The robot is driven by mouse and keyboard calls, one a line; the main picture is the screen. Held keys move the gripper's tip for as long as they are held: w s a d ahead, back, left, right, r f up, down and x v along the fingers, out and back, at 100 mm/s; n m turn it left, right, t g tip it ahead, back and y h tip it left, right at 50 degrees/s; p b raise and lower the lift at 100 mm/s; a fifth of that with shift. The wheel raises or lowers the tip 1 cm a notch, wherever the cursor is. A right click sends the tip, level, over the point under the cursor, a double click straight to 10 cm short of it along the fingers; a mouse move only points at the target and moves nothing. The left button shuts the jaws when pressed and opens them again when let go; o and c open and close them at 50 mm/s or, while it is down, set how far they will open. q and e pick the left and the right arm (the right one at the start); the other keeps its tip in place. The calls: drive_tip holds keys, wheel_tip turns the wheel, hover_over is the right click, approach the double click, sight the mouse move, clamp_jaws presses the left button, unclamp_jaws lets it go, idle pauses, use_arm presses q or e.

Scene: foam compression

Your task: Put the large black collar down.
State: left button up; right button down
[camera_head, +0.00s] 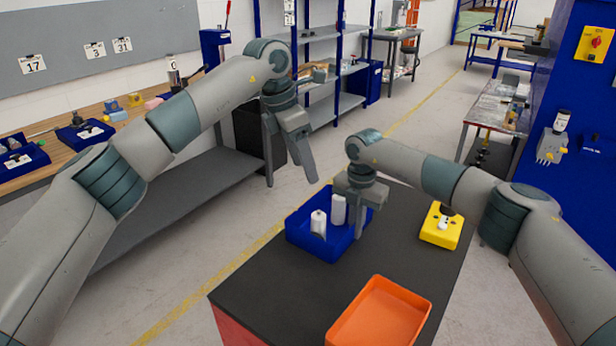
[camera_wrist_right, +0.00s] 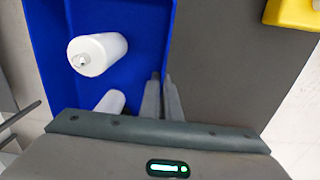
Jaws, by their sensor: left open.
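I cannot make out a large black collar in either view. My left gripper (camera_head: 291,183) is open and empty, hanging above the floor left of the dark table. My right gripper (camera_head: 359,232) points down at the right side of the blue bin (camera_head: 297,236). In the right wrist view its fingers (camera_wrist_right: 161,82) are close together, with nothing seen between them. Two white cylinders stand in the bin: one (camera_head: 318,223) in front, the other (camera_head: 338,208) behind it and nearer my right gripper. A yellow block (camera_head: 440,232) with small dark and pale parts on top sits to the right.
An orange tray (camera_head: 382,318) lies at the front of the dark table (camera_head: 285,290). The tabletop between bin, tray and yellow block is clear. A wooden bench (camera_head: 60,150) with blue bins stands at the left. A blue cabinet (camera_head: 565,170) stands at the right.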

idle(0.3)
drive_tip(key=c, duration=1.9)
unclamp_jaws()
wheel_tip(320, 180, up, 12)
drive_tip(key=shift+r, duration=0.1)
drive_tip(key=shift+s+f, duration=0.1)
drive_tip(key=shift+f, duration=0.1)
